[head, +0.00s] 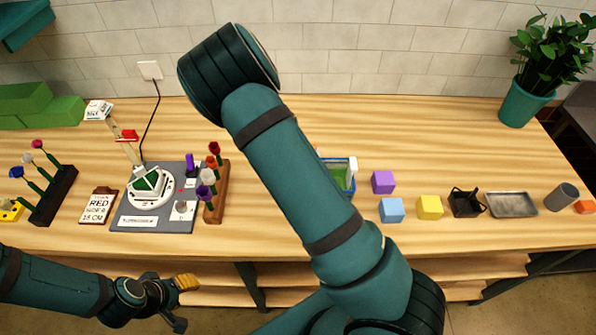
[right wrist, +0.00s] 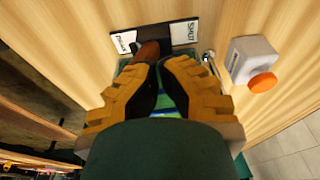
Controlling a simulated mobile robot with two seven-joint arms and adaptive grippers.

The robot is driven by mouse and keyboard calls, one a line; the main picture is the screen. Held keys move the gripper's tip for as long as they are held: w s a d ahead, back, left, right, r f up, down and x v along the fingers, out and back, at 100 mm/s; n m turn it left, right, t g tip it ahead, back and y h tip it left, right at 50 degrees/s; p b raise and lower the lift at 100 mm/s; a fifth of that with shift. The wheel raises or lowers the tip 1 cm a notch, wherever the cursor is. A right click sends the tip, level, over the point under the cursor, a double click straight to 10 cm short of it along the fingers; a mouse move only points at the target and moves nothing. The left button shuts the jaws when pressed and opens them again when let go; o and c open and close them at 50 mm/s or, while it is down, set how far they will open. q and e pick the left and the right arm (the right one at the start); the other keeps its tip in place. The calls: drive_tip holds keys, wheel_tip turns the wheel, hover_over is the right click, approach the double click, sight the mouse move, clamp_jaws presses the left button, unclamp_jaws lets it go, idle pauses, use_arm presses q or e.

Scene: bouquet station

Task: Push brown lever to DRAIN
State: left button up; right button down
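The brown lever (right wrist: 147,51) shows in the right wrist view, just beyond my fingertips. It lies between the white DRAIN label (right wrist: 123,42) on the left and the white SHUT label (right wrist: 184,33) on the right, nearer DRAIN. My right gripper (right wrist: 158,66) has its yellow fingertips drawn together and looks shut, with nothing visible held. I cannot tell whether it touches the lever. A blue-rimmed container with green inside (head: 338,178) is partly behind my right arm in the head view; that arm hides the right gripper there. My left gripper (head: 182,303) is open and empty, low at the left.
A white block with an orange knob (right wrist: 254,65) stands right of the lever. A grey workstation (head: 178,220), flower racks (head: 216,206) and a sign (head: 98,206) occupy the left. Purple (head: 382,182), blue (head: 391,210) and yellow (head: 429,207) cubes and a metal tray (head: 512,204) are right.

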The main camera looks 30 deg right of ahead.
drive_tip(key=shift+s+f, duration=0.4)
drive_tip(key=shift+w+d+r, duration=0.1)
drive_tip(key=shift+w+r, duration=0.2)
drive_tip(key=shift+r, duration=0.45)
drive_tip(key=shift+d+r, duration=0.1)
drive_tip(key=shift+r, duration=1.05)
drive_tip(key=shift+w+r, duration=0.1)
drive_tip(key=shift+r, duration=1.15)
